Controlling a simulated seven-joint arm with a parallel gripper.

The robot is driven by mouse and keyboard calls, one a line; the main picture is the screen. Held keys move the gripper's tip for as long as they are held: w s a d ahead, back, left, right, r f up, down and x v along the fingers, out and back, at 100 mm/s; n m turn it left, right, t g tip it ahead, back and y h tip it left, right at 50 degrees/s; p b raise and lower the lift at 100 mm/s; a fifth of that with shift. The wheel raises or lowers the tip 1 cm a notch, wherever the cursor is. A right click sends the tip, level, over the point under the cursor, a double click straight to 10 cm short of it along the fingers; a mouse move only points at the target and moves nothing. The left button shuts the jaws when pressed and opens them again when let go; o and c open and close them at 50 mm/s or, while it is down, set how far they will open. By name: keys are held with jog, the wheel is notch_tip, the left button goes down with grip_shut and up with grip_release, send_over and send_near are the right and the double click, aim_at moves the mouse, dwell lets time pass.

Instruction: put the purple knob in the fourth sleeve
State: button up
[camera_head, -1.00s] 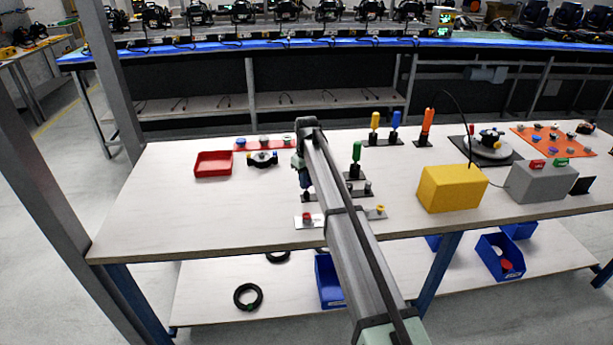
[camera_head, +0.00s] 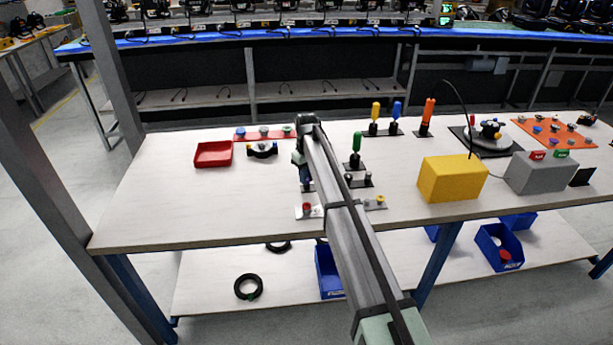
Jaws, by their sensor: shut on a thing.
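My gripper (camera_head: 306,186) points down over the middle of the table, beside the left end of a dark plate (camera_head: 359,185) with small dark upright pieces on it. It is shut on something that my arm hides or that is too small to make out. I cannot pick out the purple knob for certain. My arm covers part of the dark plate, so I cannot count its pieces or tell which is the fourth sleeve. I cannot tell whether my gripper touches the plate.
A white plate with a red knob (camera_head: 307,208) lies in front of my gripper. A green-handled tool (camera_head: 356,146) stands behind the dark plate. A red tray (camera_head: 213,154) lies left; a yellow box (camera_head: 450,178) and grey box (camera_head: 541,172) stand right. The table's left front is clear.

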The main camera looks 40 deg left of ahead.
jog(key=shift+f, duration=0.2)
dwell(0.5)
jog(key=o, duration=0.5)
jog(key=shift+o, duration=0.3)
jog(key=o, duration=0.5)
jog(key=shift+r, duration=0.1)
notch_tip(320, 180, up, 14)
jog(key=shift+f, duration=0.15)
dwell(0.3)
